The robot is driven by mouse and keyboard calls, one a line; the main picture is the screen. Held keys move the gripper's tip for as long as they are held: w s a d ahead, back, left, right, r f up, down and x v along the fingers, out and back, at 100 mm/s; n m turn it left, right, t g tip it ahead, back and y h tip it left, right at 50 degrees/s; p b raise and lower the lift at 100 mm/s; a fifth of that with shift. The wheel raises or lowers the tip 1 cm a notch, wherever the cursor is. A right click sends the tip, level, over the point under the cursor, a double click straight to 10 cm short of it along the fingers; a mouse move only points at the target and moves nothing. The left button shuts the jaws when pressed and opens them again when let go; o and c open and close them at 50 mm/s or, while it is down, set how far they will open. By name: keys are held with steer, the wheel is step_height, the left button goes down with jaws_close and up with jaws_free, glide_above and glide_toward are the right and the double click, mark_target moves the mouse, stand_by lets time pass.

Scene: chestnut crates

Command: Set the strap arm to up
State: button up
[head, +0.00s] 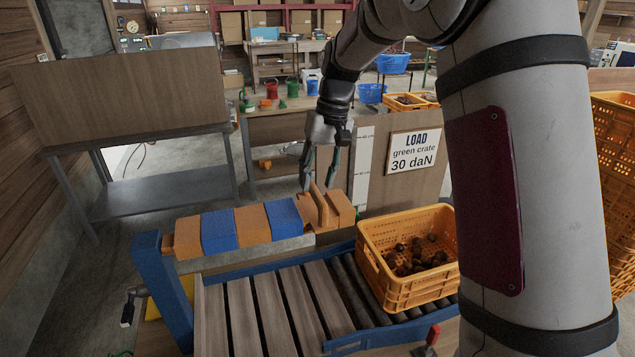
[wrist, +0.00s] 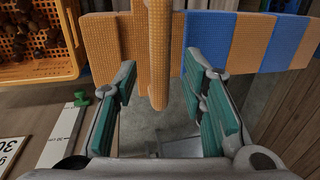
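The strap arm (head: 236,228) is a bar striped in orange and blue. It lies nearly level from a blue post (head: 162,292) on the left to its orange right end, above the far side of the slatted table. An upright orange handle (head: 320,204) stands out from that end. My gripper (head: 320,180) is just beyond and above the handle, fingers pointing down to it. In the wrist view my gripper (wrist: 161,68) is open, with the handle (wrist: 158,55) between the two fingers' lines. I see gaps on both sides, so it is not clamped.
An orange crate of chestnuts (head: 395,284) stands on the rollers right of the strap arm's end. The slatted table (head: 268,302) is bare. A load sign (head: 414,151) is on a board behind. A red-handled lever (head: 431,338) is at the front.

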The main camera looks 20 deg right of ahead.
steer(key=shift+a+f, duration=0.2)
steer(key=shift+f, duration=0.85)
jaws_close()
